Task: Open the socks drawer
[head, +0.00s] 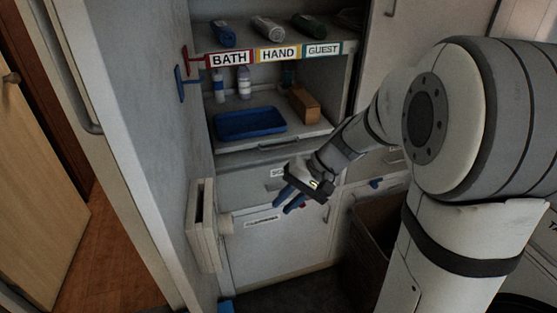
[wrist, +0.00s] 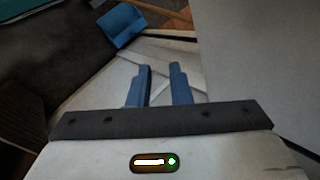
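The cabinet has a drawer front (head: 240,186) with a small label (head: 278,173) that starts with "SO"; the rest is hidden by my gripper. My gripper (head: 286,202) is in front of this drawer, low and to the right, with its blue fingers pointing down and left. In the wrist view the two blue fingers (wrist: 162,84) stand apart with a gap and nothing between them. The drawer's handle is small and partly hidden near the gripper; I cannot tell whether they touch. The drawer looks shut.
Above are a shelf with a blue tray (head: 250,123), bottles and a brown box (head: 304,103), and rolled towels over BATH, HAND and GUEST labels. A labelled front (head: 278,250) is below. A pale holder (head: 204,225) sticks out at left; a brown bin (head: 372,238) stands right.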

